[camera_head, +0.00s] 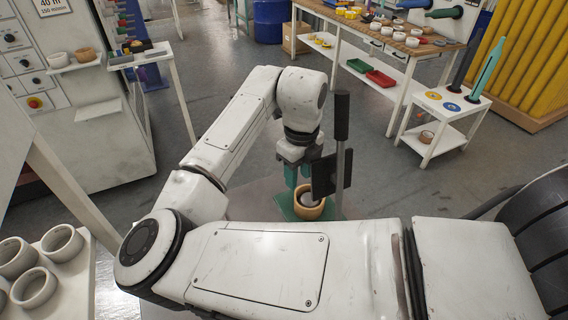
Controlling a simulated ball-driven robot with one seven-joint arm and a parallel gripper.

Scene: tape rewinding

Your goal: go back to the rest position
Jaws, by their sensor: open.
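My white arm crosses the middle of the picture, with the forearm reaching out and the wrist bent down. My gripper (298,178) hangs below the wrist with its teal fingers pointing down, open. A tan ring-shaped roll (311,212) sits on a green base (287,208) just under the gripper. A black plate and post (342,117) stand right beside the gripper on its right and partly cover it. I cannot tell whether the fingertips touch the roll.
Several white rolls lie on a white surface (72,284) at lower left. A machine with a control panel (22,62) stands at left. A small white stand (459,108) and a workbench (360,42) with red and green trays are at right. Grey floor lies open between.

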